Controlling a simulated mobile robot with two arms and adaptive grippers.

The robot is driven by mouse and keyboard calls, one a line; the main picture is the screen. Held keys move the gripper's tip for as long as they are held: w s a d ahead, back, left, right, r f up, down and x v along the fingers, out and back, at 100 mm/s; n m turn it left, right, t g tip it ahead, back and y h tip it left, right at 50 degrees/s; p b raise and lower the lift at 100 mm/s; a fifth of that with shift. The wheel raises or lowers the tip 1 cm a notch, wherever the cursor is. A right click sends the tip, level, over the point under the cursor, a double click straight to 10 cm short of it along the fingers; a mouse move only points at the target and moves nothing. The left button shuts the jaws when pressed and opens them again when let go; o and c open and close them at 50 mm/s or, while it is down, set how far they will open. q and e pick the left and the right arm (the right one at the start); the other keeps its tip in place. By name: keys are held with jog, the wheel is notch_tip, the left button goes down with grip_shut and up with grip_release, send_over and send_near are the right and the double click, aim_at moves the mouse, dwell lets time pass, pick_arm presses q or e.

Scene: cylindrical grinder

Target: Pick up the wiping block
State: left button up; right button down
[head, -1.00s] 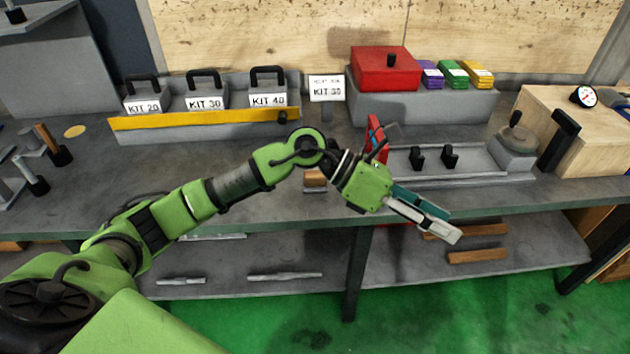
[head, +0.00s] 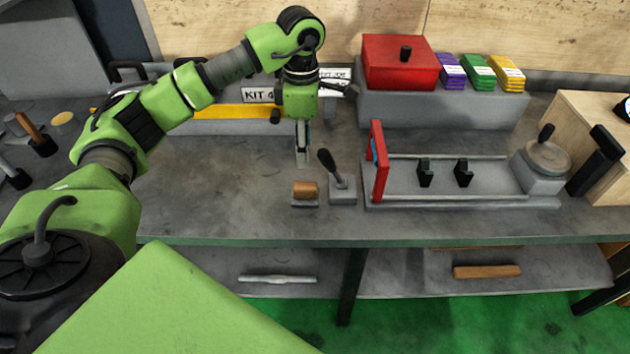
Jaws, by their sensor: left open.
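A small block with an orange-brown top and a grey lower part (head: 305,191), which looks like the wiping block, sits on the grey bench near its front edge. My left gripper (head: 302,158) points down, above and slightly behind the block in the picture. It is open and empty, apart from the block. The fingers show edge-on, so the gap between them is hard to see. My right gripper is not in view.
A black-handled lever on a grey base (head: 343,191) stands just right of the block. A fixture with a red end plate (head: 379,160) is further right. A red box (head: 400,63) and the kit rack (head: 222,112) stand behind. The bench left of the block is clear.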

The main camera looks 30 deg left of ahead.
pick_arm(q)
jog(key=p, duration=0.1)
send_over(305, 185)
jog(key=f, duration=0.5)
jog(key=shift+s+a+f, duration=0.2)
jog(key=shift+s+f, duration=0.1)
jog(key=shift+f, duration=0.1)
notch_tip(305, 185, down, 3)
jog(key=shift+w+d+p, duration=0.15)
jog(key=shift+p, duration=0.5)
notch_tip(305, 185, down, 4)
jog(key=shift+w+d+r+p, duration=0.1)
jog(key=shift+r+p, duration=0.15)
jog(key=shift+p, duration=0.3)
jog(key=shift+f, duration=0.2)
jog(key=c, duration=1.1)
grip_shut()
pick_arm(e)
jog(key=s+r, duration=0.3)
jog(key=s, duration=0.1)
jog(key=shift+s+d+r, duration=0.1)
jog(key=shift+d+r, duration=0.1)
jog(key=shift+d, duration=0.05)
